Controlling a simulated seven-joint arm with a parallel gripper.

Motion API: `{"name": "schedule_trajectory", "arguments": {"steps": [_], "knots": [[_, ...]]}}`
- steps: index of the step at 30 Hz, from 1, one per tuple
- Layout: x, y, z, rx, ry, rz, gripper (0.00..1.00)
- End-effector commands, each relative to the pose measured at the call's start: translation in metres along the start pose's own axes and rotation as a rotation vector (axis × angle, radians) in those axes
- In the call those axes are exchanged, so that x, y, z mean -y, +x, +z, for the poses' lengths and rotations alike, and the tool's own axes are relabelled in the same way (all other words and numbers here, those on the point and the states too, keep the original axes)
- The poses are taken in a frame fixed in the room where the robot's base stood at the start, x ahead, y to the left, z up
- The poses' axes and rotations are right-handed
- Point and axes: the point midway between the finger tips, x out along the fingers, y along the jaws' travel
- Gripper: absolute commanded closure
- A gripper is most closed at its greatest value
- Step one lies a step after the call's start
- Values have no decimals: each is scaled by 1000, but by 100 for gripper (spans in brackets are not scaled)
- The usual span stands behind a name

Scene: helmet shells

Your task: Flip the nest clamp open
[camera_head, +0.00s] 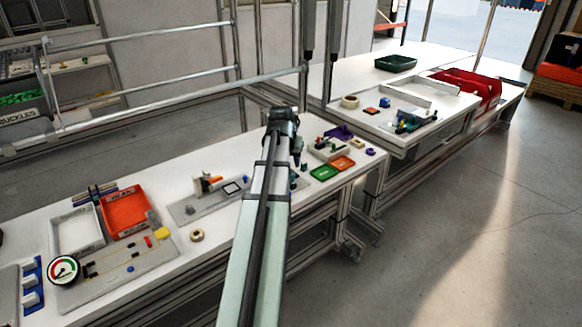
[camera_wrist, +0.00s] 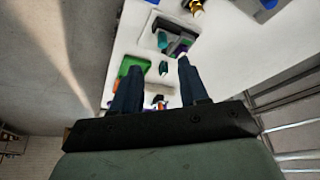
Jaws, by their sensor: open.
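My gripper shows in the wrist view (camera_wrist: 159,68) with its two dark fingers spread apart and nothing between them. In the head view, my arm reaches over the white bench and hides part of it. A light fixture (camera_head: 326,150) with small green and dark parts stands just right of my gripper. A light block (camera_wrist: 172,36) with teal and purple parts shows beyond the fingertips in the wrist view.
A green tray (camera_head: 323,173) and an orange tray (camera_head: 343,163) lie near the bench's front edge. A red-orange bin (camera_head: 125,213), a white bin (camera_head: 78,232) and a dial gauge (camera_head: 64,270) are at the left. A tan ring (camera_head: 197,235) lies on the bench.

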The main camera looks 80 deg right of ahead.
Motion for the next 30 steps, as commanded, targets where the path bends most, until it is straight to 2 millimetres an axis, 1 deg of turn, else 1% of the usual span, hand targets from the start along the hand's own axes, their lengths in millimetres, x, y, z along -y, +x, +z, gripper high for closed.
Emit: {"name": "schedule_trajectory", "arguments": {"steps": [1, 3, 9, 15, 30], "knots": [[0, -8, 0, -3, 0, 0, 56], [0, -16, 0, -2, 0, 0, 56], [0, -30, 0, -2, 0, 0, 56], [0, -34, 0, 0, 0, 1, 56], [0, -34, 0, 0, 0, 0, 56]]}}
